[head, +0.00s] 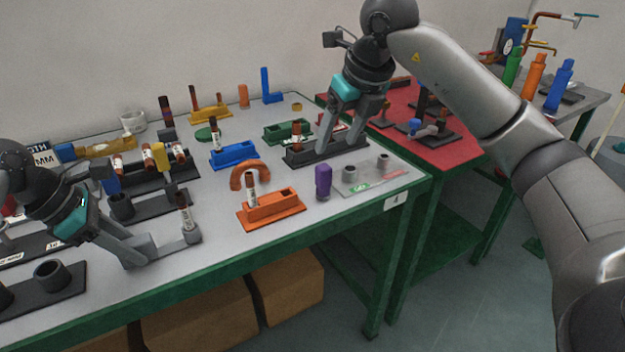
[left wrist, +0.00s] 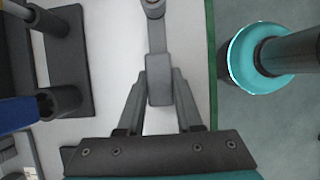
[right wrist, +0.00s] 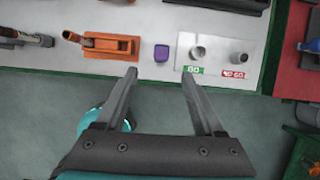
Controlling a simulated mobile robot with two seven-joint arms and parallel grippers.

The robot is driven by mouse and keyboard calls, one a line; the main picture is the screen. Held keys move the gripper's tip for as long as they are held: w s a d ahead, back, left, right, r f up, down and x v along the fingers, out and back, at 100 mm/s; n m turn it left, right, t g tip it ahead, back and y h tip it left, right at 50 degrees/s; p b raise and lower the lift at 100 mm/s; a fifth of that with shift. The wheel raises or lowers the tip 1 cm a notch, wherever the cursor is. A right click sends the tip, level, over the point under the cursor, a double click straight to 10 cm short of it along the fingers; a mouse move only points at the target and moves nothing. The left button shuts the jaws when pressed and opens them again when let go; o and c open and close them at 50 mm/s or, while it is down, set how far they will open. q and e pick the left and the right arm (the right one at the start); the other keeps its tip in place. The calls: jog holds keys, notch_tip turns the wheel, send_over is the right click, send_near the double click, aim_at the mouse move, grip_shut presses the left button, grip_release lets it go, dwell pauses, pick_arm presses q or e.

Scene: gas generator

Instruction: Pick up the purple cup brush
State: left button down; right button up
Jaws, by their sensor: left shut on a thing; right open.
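The purple cup brush (head: 323,182) stands upright on the grey table near its right front edge. It also shows in the right wrist view (right wrist: 161,53), ahead of and between the fingertips. My right gripper (head: 337,152) is open and empty, pointing down; in the head view it appears above and right of the brush. My left gripper (head: 138,250) is shut on the block of a grey holder (left wrist: 159,93), low over the table's front left. A bar runs from that block to a round cup (head: 192,235). A labelled tube (head: 185,213) appears at this cup.
An orange block holder (head: 275,207) with a tube stands left of the brush. A pale plate (head: 365,178) with grey cylinders lies to its right. A black tray (head: 300,156) is behind. A red table (head: 448,153) adjoins on the right. The table's front edge is close.

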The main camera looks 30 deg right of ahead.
aim_at(326, 168)
jog(key=x, duration=0.5)
jog(key=shift+d+f, duration=0.25)
jog(key=shift+f, duration=0.1)
jog(key=shift+a+x, duration=0.2)
jog(key=shift+x, duration=2.9)
jog(key=shift+w, duration=0.1)
jog(key=shift+c, duration=0.2)
jog(key=shift+r, duration=0.1)
grip_shut()
jog(key=shift+r, duration=0.15)
